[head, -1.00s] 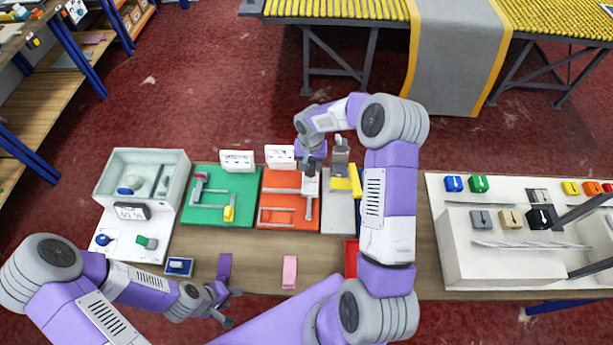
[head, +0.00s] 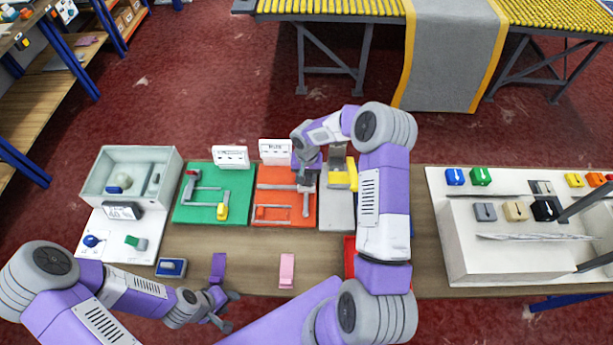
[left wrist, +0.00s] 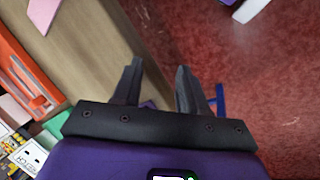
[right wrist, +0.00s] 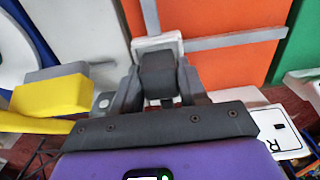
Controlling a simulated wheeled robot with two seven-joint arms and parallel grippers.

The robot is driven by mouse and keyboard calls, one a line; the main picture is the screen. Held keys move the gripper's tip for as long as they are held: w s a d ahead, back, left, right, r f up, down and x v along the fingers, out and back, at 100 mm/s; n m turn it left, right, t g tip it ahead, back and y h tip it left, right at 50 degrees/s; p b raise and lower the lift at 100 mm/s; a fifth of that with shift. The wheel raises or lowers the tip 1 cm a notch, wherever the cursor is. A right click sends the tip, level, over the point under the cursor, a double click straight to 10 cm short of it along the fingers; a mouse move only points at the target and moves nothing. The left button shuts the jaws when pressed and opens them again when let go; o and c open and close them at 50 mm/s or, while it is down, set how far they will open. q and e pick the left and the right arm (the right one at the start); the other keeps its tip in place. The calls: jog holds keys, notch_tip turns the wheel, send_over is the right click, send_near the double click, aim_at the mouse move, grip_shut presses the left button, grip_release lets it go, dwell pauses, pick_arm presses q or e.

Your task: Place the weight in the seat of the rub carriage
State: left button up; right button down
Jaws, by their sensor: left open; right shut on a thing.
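My right gripper (head: 306,180) is over the orange board (head: 272,200). In the right wrist view it is shut on a dark grey block, the weight (right wrist: 157,75). The weight is right at the pale square seat of the rub carriage (right wrist: 160,44), covering part of it; I cannot tell whether it rests in the seat. Grey bars run out from the carriage over the orange board. In the head view the gripper hides most of the carriage and weight. My left gripper (head: 222,308) is open and empty near the table's front edge; its spread fingers show in the left wrist view (left wrist: 157,88).
A green board (head: 208,205) lies left of the orange one. A grey fixture with a yellow block (head: 341,178) stands close on the right. White cards (head: 275,150) stand behind the boards. A pink strip (head: 287,270) and a purple strip (head: 218,267) lie on clear wood in front.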

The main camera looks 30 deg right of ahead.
jog(key=shift+f, duration=0.15)
jog(key=c, duration=0.6)
grip_release()
